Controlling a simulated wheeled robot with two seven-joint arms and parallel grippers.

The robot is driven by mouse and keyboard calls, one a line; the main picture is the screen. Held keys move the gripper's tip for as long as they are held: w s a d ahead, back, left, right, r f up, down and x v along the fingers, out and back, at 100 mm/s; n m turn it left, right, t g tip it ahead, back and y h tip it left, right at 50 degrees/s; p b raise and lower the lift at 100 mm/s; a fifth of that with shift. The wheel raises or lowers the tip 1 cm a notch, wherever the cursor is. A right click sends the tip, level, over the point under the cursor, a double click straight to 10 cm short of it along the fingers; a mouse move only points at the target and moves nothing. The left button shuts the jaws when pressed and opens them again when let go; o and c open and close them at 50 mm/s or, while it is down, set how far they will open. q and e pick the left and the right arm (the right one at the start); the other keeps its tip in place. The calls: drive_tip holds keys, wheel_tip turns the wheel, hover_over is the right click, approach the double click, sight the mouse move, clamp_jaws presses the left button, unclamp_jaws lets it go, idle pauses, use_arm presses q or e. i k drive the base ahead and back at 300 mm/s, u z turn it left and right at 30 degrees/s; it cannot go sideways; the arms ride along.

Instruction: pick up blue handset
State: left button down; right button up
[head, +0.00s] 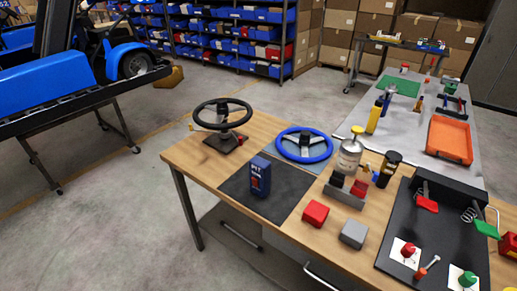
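The blue handset (260,176) stands upright on a dark mat (236,189) on the wooden workbench, near its left front edge. It is dark blue with light lettering and a small red mark on its front. Nothing touches it except the mat under it. Neither of my grippers shows in the head view.
A black steering wheel (222,114) on a stand and a blue steering wheel (303,145) are behind the handset. A red block (315,213) and a grey block (354,233) lie to its right. A black pedal board (440,224) fills the bench's right side.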

sight(260, 168)
drive_tip(key=u, duration=1.75)
drive_tip(key=i, duration=1.3)
drive_tip(key=z, duration=2.5)
